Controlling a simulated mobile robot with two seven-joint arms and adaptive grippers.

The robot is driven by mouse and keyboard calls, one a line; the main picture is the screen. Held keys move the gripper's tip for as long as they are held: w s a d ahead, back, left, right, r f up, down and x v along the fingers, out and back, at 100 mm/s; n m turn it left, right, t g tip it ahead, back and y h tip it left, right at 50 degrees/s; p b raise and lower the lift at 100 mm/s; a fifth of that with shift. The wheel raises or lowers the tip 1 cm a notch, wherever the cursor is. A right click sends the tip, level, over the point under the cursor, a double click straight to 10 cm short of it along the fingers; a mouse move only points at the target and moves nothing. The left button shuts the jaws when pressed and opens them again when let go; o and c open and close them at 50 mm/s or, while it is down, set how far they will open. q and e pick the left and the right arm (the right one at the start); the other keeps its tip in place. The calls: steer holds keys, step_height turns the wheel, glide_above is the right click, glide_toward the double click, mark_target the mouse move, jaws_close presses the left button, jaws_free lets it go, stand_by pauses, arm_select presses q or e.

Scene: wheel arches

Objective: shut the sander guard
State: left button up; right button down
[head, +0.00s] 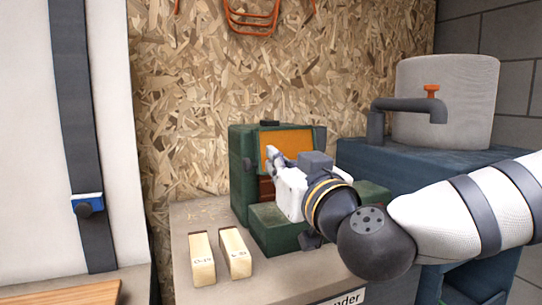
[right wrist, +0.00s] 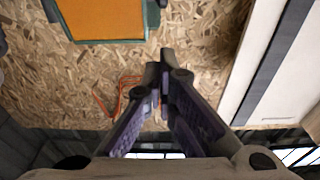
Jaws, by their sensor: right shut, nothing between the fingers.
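The sander (head: 243,165) is a dark green machine on a grey bench, with a squat green part in front of its upright back. The sander guard (head: 292,139) appears to be the orange panel in a green frame, standing upright at the top; my gripper hides its lower part. The orange panel also shows in the right wrist view (right wrist: 100,18), at the top left. My right gripper (head: 272,156) is just in front of the panel, above the squat part; contact cannot be told. Its fingers (right wrist: 160,72) are together and empty. My left gripper is out of view.
Two labelled wooden blocks (head: 202,260) (head: 235,253) lie on the grey bench (head: 185,222) left of the sander. A blue cabinet (head: 355,160) with a grey tap (head: 376,122) and a pale drum stands right. A chipboard wall (head: 200,90) closes the back.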

mark_target(250, 163)
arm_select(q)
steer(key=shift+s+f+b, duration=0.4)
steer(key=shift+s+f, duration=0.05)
arm_select(e)
steer(key=w+a+f, duration=0.1)
steer(key=w+a, duration=0.2)
steer(key=w, duration=0.8)
steer(key=shift+a+f, duration=0.3)
steer(key=shift+f, duration=0.05)
steer(key=f+b, duration=0.1)
steer(key=w+f+t+b, duration=0.1)
steer(key=b, duration=0.1)
steer(key=shift+a+f, duration=0.1)
steer(key=shift+f, duration=0.3)
steer(key=shift+w+a+r+t, duration=0.1)
steer(key=shift+w+a+t, duration=0.05)
steer(key=shift+w+t, duration=0.15)
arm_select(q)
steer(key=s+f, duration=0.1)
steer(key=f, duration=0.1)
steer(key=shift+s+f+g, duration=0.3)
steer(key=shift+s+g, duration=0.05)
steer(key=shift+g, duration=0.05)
arm_select(e)
steer(key=shift+s, duration=0.1)
